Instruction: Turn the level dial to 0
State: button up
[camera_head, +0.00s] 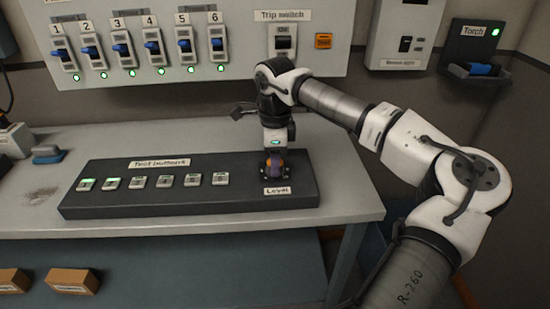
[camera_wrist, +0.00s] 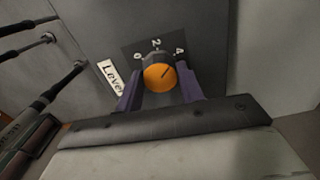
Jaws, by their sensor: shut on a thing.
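The level dial (camera_wrist: 157,80) is an orange round knob on the dark console. A plate behind it carries the marks 0, 2 and 4, with 0 on the left in the wrist view. A dark line on the knob points to the upper right, roughly toward the 4. My gripper (camera_wrist: 160,88) has its two purple fingers shut on the knob, one on each side. In the head view my gripper (camera_head: 273,163) points down at the console's right end, just above the "Level" label (camera_head: 277,190). It hides most of the dial there.
The console (camera_head: 130,205) also has a row of test buttons (camera_head: 165,182), the two leftmost lit green. It stands on a grey bench (camera_head: 345,190). A wall panel (camera_head: 240,60) with several blue switches is behind. A torch holder (camera_head: 475,65) is at the right.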

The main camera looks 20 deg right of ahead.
jog(key=n, duration=0.4)
jog(key=shift+n, duration=0.3)
jog(key=n, duration=0.4)
jog(key=shift+n, duration=0.3)
jog(key=n, duration=0.4)
jog(key=shift+n, duration=0.3)
jog(key=n, duration=0.4)
jog(key=shift+n, duration=0.3)
jog(key=o, duration=1)
notch_tip(320, 180, up, 14)
jog(key=shift+f, duration=0.1)
jog(key=shift+a, duration=0.1)
